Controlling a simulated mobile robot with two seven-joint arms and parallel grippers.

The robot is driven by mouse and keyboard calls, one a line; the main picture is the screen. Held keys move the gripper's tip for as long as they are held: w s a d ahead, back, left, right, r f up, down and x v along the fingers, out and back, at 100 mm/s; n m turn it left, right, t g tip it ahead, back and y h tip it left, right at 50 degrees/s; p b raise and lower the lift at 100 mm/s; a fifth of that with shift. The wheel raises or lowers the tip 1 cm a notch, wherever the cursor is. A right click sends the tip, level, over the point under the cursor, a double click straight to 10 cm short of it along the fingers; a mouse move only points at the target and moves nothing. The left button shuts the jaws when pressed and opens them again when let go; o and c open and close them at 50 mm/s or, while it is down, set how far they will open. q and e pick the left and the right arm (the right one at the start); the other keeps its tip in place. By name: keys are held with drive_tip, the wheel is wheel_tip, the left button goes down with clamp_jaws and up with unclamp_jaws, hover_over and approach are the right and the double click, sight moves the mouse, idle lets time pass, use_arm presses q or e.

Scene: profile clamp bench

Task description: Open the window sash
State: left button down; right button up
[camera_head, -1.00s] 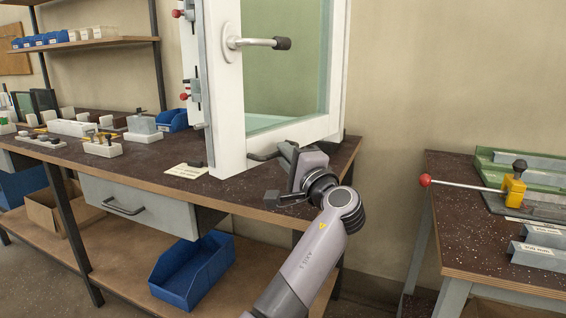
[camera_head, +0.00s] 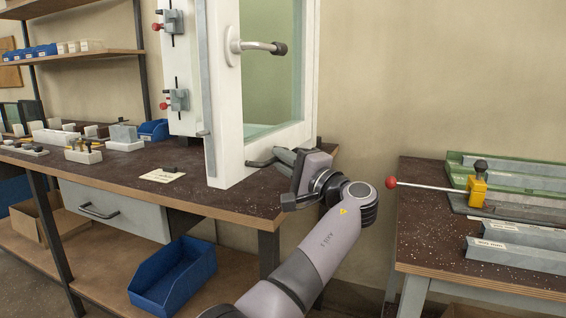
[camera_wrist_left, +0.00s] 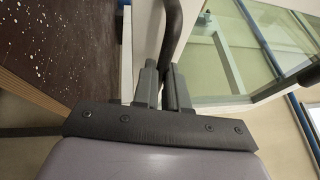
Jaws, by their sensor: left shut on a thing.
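The window sash (camera_head: 228,130) is a white frame with a greenish glass pane (camera_head: 268,75), standing above the dark bench top. Its near edge is swung away from the white fixed frame (camera_head: 180,62) on the left. A lever handle with a black tip (camera_head: 262,47) sits on the sash's upper stile, pointing right. A dark curved pull bar (camera_head: 262,163) is at the low rail. My left gripper (camera_head: 290,157) is shut on this bar. In the left wrist view, the bar (camera_wrist_left: 172,28) rises from between the closed fingers (camera_wrist_left: 163,88). My right gripper is in neither view.
Clamps with red knobs (camera_head: 164,105) are on the fixed frame. Small blocks and a label card (camera_head: 160,176) lie on the bench (camera_head: 235,203). A blue bin (camera_head: 172,278) sits on the lower shelf. A second bench (camera_head: 440,250) with a red-knobbed lever stands right, beyond a gap.

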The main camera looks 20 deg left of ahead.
use_arm(q)
drive_tip(key=shift+d, duration=0.15)
idle(0.3)
drive_tip(key=c, duration=1.2)
unclamp_jaws()
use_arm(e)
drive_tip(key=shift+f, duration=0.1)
use_arm(q)
drive_tip(key=shift+o, duration=0.2)
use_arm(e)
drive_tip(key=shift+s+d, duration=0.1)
